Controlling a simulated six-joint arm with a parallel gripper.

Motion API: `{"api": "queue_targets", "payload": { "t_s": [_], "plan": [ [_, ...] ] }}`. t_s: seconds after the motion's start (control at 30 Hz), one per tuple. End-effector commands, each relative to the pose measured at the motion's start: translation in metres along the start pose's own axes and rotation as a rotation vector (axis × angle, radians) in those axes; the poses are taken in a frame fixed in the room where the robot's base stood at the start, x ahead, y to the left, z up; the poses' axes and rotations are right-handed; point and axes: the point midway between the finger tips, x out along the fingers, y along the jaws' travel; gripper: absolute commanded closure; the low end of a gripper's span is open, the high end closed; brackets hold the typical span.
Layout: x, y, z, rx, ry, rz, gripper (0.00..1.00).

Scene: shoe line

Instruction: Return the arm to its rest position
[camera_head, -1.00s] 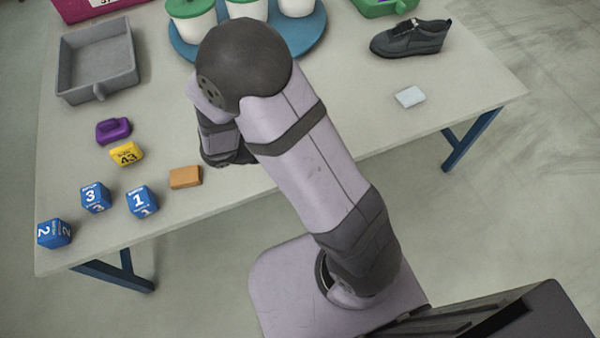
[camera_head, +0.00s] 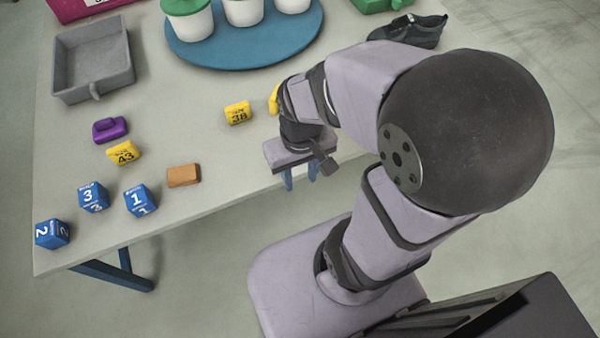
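My arm is folded back, with its large dark joint at the right of the head view. My gripper (camera_head: 301,178) hangs at the front edge of the table (camera_head: 225,160), pointing down. Two blue fingers show below its body, apart, with nothing visible between them. The gripper looks open and empty. No rest mark or stand for the arm shows.
Near the gripper are a yellow block marked 38 (camera_head: 238,113), another yellow piece (camera_head: 274,100) partly hidden by my arm, and an orange block (camera_head: 184,175).

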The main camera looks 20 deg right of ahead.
Motion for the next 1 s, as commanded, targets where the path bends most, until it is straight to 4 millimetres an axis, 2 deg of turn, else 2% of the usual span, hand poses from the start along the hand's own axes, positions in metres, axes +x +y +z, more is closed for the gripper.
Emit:
{"api": "queue_targets", "payload": {
  "t_s": [0.17, 0.37, 0.57, 0.8, 1.0],
  "plan": [
    [-0.005, 0.000, 0.000, -0.002, -0.001, 0.001, 0.65],
    [-0.032, 0.000, 0.000, -0.004, -0.002, 0.001, 0.65],
    [-0.081, 0.000, 0.000, -0.005, -0.002, 0.002, 0.65],
    [-0.150, 0.000, 0.000, -0.006, -0.002, 0.002, 0.65],
    [-0.190, 0.000, 0.000, -0.007, -0.002, 0.002, 0.65]
  ]
}}
